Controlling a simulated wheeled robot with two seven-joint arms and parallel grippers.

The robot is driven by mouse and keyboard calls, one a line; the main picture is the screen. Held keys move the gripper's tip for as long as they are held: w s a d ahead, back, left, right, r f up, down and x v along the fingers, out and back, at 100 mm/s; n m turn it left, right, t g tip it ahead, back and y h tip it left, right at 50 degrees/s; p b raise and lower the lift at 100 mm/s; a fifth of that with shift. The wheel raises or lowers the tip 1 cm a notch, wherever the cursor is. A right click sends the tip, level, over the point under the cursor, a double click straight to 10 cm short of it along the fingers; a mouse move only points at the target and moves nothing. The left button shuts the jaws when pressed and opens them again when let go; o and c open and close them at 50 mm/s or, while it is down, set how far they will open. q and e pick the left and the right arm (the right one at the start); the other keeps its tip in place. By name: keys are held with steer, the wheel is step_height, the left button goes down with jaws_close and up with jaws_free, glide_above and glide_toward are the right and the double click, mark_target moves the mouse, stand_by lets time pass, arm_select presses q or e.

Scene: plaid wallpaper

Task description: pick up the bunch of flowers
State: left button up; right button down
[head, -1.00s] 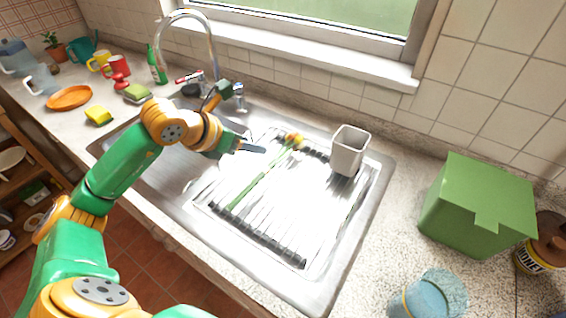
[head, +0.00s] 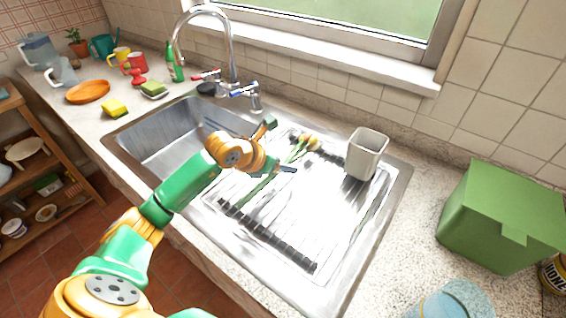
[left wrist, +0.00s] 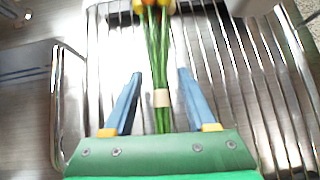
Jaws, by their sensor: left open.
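The bunch of flowers lies on the ribbed drainboard of the sink; its yellow-orange heads (head: 308,140) point toward the window side and its green stems run toward the front. In the left wrist view the stems (left wrist: 157,60) run between the two blue fingers, with a pale band (left wrist: 162,97) around them. My left gripper (head: 283,148) is over the drainboard at the flowers and partly hides the stems. In the left wrist view the left gripper (left wrist: 160,75) is open, with a finger on each side of the stems and gaps between. My right gripper is not in view.
A pale square cup (head: 367,150) stands on the drainboard right of the flowers. The sink basin (head: 165,138) and faucet (head: 233,60) are to the left. A green box (head: 500,215) and a blue jar (head: 455,303) stand on the right counter.

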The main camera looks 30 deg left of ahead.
arm_select(q)
jaws_close()
